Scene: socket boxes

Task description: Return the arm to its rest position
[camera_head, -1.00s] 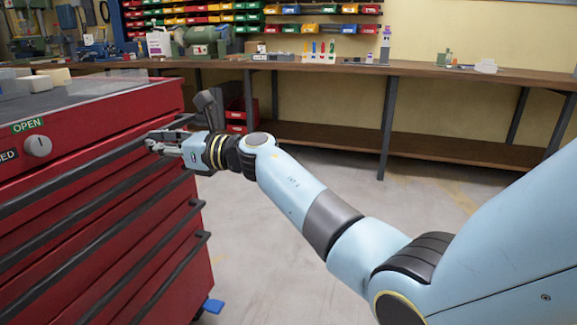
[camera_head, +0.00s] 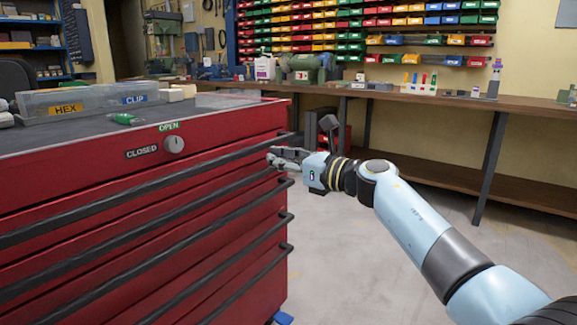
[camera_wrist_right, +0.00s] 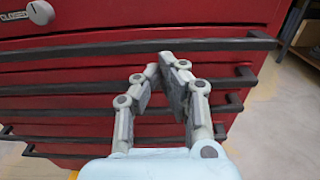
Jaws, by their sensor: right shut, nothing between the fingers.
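My right arm (camera_head: 415,215) reaches in from the lower right in the head view. My right gripper (camera_head: 275,160) is shut and empty, beside the right end of the red tool cabinet's (camera_head: 60,185) front. In the right wrist view its fingertips (camera_wrist_right: 166,62) come together in front of the black drawer handles (camera_wrist_right: 130,48). I cannot tell whether the fingertips touch a handle. The cabinet's drawers look closed. My left gripper is not in view.
A knob (camera_head: 174,144) sits between OPEN and CLOSED labels. Bins marked HEX (camera_head: 68,108) and CLIP (camera_head: 134,99) and a green object (camera_head: 125,118) are on the cabinet top. A wooden workbench (camera_head: 420,99) lines the back wall. Clear floor (camera_head: 345,265) lies right of the cabinet.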

